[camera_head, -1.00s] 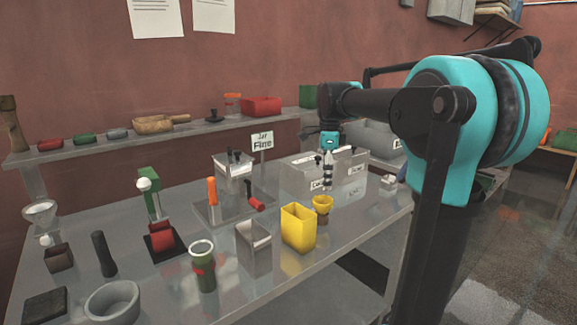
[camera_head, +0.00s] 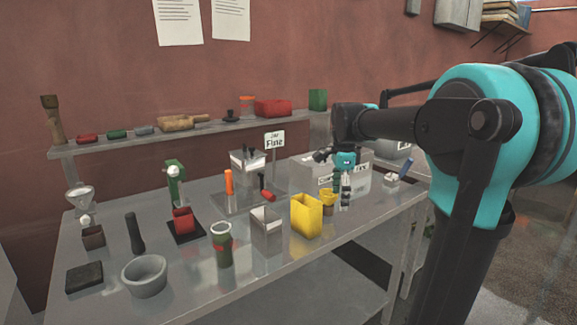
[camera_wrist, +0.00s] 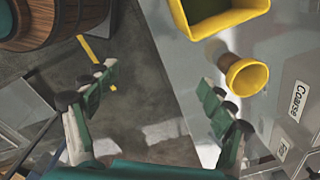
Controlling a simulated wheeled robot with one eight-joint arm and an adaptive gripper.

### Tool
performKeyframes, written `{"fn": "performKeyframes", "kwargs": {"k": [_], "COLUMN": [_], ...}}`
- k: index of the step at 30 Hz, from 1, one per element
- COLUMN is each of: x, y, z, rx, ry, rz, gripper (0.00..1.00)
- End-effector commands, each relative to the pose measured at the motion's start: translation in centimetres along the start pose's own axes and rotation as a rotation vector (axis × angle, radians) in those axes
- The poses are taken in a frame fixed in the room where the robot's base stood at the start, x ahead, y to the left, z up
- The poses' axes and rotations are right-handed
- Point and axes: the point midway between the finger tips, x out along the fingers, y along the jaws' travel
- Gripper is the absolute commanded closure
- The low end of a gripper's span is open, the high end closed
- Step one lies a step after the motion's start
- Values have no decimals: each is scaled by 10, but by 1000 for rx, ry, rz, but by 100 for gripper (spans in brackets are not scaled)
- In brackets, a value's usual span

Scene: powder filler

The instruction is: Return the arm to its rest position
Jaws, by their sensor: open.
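My arm reaches in from the right in the head view, with a teal joint and dark links. My gripper (camera_head: 346,196) hangs over the right part of the steel table, beside the small yellow cup (camera_head: 328,198). In the wrist view my gripper (camera_wrist: 160,90) has its two green fingers spread wide with nothing between them. The floor and the table's edge show beyond the fingers. The yellow cup (camera_wrist: 246,76) is beside the right finger, outside the jaws. The yellow bin (camera_head: 306,215) stands left of the cup, and its rim also shows in the wrist view (camera_wrist: 215,25).
The metal table (camera_head: 200,290) carries a grey mortar (camera_head: 144,277), a green jar (camera_head: 222,246), a steel container (camera_head: 266,232) and a grey box (camera_head: 312,172) behind my gripper. A wooden barrel (camera_wrist: 60,22) stands off the table. Open floor lies at the right.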

Motion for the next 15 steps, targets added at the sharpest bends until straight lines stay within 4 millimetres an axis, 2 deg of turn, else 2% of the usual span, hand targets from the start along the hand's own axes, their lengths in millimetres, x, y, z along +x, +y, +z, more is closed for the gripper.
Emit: {"fn": "performKeyframes", "kwargs": {"k": [8, 11, 15], "x": [45, 70, 115], "y": [31, 50, 91], "z": [-7, -10, -16], "rx": [-274, -425, -711], "ry": [8, 20, 58], "rz": [-60, -92, -149], "gripper": [17, 17, 17]}}
